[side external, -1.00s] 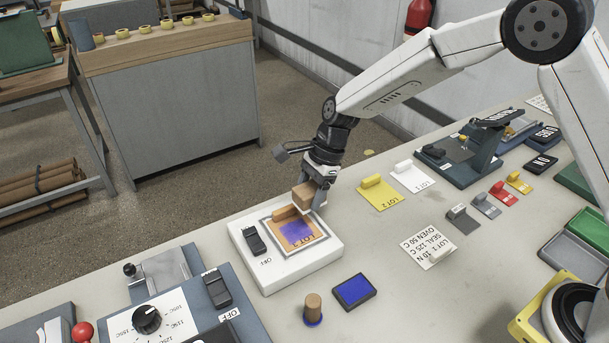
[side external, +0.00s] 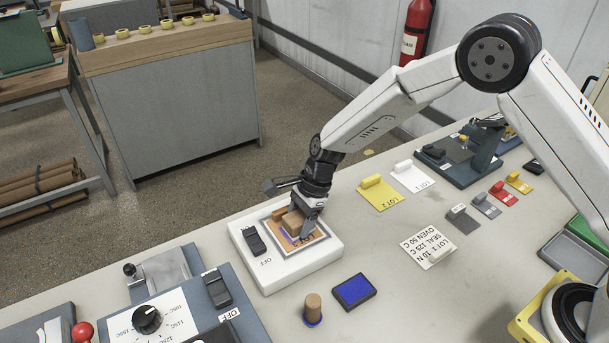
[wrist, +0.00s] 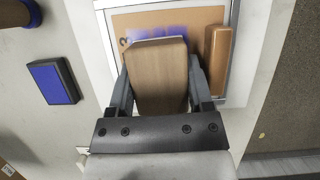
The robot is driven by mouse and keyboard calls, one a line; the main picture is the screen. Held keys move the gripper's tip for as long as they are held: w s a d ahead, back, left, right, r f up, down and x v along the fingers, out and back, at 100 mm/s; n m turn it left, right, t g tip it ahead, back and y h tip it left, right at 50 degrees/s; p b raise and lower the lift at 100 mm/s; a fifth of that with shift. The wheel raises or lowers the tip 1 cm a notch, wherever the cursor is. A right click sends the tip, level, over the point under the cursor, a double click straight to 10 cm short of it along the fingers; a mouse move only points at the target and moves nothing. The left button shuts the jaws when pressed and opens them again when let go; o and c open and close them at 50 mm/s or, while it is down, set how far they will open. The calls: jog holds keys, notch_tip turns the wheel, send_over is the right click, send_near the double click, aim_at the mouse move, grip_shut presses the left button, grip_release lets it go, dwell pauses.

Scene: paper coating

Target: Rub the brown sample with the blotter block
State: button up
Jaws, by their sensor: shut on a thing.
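The brown sample (side external: 311,249) lies on the white plate device (side external: 325,263), inside a pale frame. A blue-purple patch on it shows in part in the wrist view (wrist: 183,32). My gripper (side external: 305,232) is shut on the wooden blotter block (wrist: 158,75) and holds it over the middle of the sample, hiding part of the blue patch and the lettering. The block is on or just above the sample; I cannot tell which. The sample's orange-brown grip bar (wrist: 218,58) stands along its edge, to the right of the block in the wrist view.
A black switch (side external: 255,240) sits on the white device, with an OFF label. A blue ink pad (side external: 353,291) and a wooden-handled stamp (side external: 312,309) are in front. Yellow (side external: 380,193) and white (side external: 411,177) lot cards lie to the right. A control box with a dial (side external: 147,319) stands at front left.

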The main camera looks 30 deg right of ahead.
aim_at(279, 239)
jog(key=shift+a, duration=1.95)
jog(key=shift+d, duration=3.2)
jog(key=shift+d+r, duration=0.15)
jog(key=shift+r, duration=3.95)
